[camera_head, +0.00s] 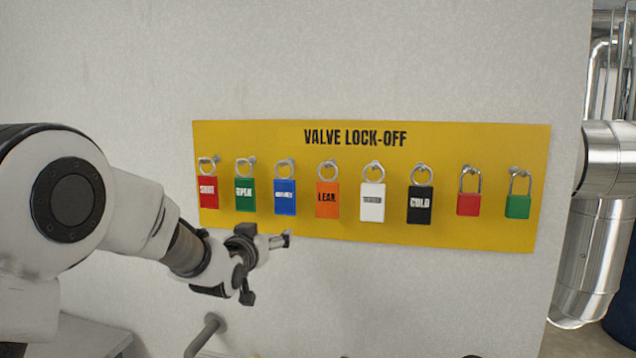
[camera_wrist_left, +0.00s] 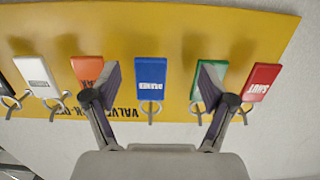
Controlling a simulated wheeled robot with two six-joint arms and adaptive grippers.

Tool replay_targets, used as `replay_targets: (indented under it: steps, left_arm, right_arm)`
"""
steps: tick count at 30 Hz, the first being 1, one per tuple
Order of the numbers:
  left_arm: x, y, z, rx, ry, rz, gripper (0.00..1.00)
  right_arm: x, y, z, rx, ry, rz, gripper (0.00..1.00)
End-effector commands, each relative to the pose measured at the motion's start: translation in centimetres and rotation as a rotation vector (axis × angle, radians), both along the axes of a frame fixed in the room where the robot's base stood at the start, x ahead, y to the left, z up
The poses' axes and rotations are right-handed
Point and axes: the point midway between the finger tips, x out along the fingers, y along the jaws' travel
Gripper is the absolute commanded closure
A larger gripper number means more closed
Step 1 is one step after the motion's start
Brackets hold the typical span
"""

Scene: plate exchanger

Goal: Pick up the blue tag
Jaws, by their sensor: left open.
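The blue tag (camera_head: 285,197) hangs by a ring from a hook on the yellow VALVE LOCK-OFF board (camera_head: 450,235), between the green OPEN tag (camera_head: 245,194) and the orange tag (camera_head: 327,200). My left gripper (camera_head: 268,266) is open and empty, below and in front of the board's lower left part. In the left wrist view the picture is upside down; the blue tag (camera_wrist_left: 150,77) shows between the two spread fingers of my left gripper (camera_wrist_left: 158,76), apart from both. The fingers partly cover the orange and green tags there. My right gripper is not in view.
Left of the green tag hangs a red SHUT tag (camera_head: 208,192). Further right hang a white tag (camera_head: 372,202), a black COLD tag (camera_head: 420,205), and red (camera_head: 468,204) and green (camera_head: 517,206) padlocks. Shiny pipework (camera_head: 590,240) stands at the far right.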

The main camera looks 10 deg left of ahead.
Motion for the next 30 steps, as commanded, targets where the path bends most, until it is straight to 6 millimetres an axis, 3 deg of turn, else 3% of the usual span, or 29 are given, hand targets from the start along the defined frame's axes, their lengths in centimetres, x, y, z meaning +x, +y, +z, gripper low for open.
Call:
replay_targets:
  steps: [1,3,5,11,16,20,26,29,30]
  left_arm:
    - [0.1,-0.1,3.4,0.002,-0.043,-0.001,0.17]
    - [0.2,-0.1,5.6,0.002,-0.077,-0.002,0.17]
    - [0.5,-0.1,6.4,0.002,-0.089,-0.003,0.17]
    - [3.2,-0.3,6.7,0.003,-0.088,-0.003,0.17]
    - [6.1,-0.6,7.2,0.003,-0.086,-0.003,0.17]
    - [7.8,-0.6,6.6,0.002,-0.086,-0.003,0.17]
    - [7.9,-0.6,6.3,0.002,-0.087,-0.003,0.17]
    - [7.9,-0.6,6.3,0.002,-0.087,-0.003,0.45]
    - [7.9,-0.6,6.3,0.002,-0.087,-0.003,0.59]
  right_arm:
    - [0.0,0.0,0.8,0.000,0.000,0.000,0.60]
    - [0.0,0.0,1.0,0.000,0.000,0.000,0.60]
    - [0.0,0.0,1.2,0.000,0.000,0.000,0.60]
    - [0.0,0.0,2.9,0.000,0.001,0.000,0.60]
    - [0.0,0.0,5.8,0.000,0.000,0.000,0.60]
    - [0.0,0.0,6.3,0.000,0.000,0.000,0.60]
    - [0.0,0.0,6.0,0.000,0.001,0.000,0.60]
    - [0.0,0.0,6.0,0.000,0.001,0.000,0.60]
    - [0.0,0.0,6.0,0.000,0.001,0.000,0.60]
